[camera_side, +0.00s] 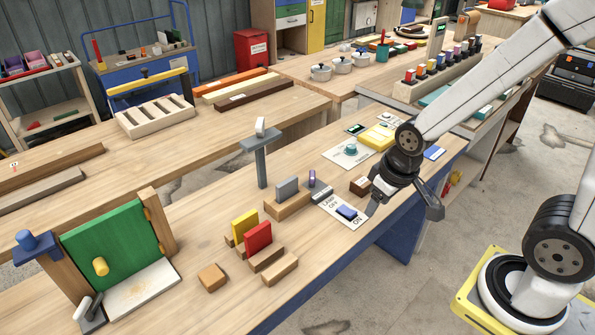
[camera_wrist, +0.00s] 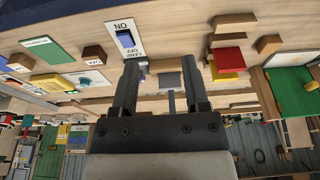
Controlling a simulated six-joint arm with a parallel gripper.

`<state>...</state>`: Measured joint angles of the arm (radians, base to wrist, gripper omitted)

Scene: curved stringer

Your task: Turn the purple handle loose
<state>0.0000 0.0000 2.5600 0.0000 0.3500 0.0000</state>
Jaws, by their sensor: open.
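A small upright purple handle (camera_side: 312,178) stands on the bench behind the lamp switch plate, beside a grey block on a wooden base. In the wrist view a small purplish piece, probably the handle (camera_wrist: 143,68), shows just right of the left finger, partly hidden by it. My gripper (camera_side: 403,207) is open and empty, pointing down over the bench's front edge, to the right of the handle and apart from it. In the wrist view its two fingers (camera_wrist: 161,75) are spread wide with nothing held between them.
A lamp switch plate (camera_side: 336,208) with a blue rocker lies between handle and gripper. A grey block (camera_side: 287,188) stands left of the handle, and a tall grey T-shaped post (camera_side: 262,160) behind. A wooden block (camera_side: 360,186) is to the right. Yellow (camera_side: 244,225) and red (camera_side: 258,237) plates stand left.

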